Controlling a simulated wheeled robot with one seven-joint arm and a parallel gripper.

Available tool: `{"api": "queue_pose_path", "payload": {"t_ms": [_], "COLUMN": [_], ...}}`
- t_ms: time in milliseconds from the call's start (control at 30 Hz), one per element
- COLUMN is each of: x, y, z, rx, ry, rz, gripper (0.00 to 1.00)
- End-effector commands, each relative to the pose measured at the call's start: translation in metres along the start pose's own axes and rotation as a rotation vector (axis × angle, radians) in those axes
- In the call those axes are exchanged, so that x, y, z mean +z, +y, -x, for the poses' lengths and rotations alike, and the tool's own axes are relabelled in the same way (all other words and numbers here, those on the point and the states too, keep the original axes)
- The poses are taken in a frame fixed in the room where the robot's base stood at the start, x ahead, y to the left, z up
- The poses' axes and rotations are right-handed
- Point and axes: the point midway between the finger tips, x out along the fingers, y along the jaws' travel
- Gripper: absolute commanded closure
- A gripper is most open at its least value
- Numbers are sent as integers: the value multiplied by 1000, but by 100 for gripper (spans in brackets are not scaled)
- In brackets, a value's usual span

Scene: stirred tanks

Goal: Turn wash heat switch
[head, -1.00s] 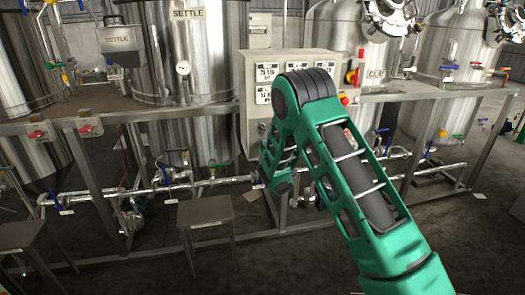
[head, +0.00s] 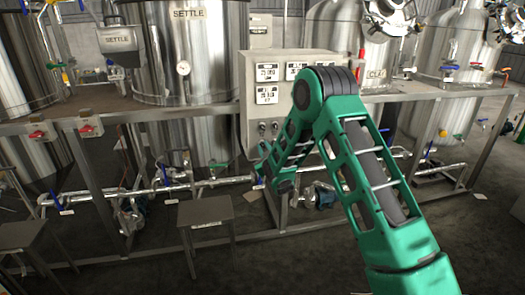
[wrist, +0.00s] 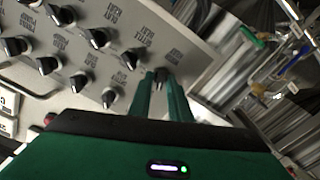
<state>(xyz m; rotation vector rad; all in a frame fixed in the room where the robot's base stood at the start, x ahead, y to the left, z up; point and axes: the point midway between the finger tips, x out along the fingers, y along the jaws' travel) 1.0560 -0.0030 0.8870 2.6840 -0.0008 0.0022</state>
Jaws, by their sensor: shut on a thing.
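In the wrist view, my gripper (wrist: 162,92) has its two green fingers closed around a small dark switch knob (wrist: 160,76) at the panel's edge, at the end of a row of knobs. The fingers cover most of this knob, and its upside-down label (wrist: 174,55) is too small to read surely. The grey control panel (head: 251,75) stands in the middle of the head view. My own arm hides part of it, and the gripped knob cannot be made out there.
Several other black knobs (wrist: 129,58) sit close beside my fingers. In the head view, steel tanks (head: 193,60) stand behind a metal frame (head: 165,115). Pipes (head: 205,183) run low in front, and a small stool (head: 207,212) stands on the floor.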

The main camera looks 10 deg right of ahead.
Motion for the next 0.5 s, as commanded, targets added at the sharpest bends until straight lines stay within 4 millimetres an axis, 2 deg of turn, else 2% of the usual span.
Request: {"api": "queue_pose_path", "payload": {"t_ms": [33, 500], "x": [7, 7], "y": [0, -1], "z": [2, 2], "rx": [-2, -3], "ry": [-14, -15], "rz": [-20, -107], "gripper": [100, 100]}}
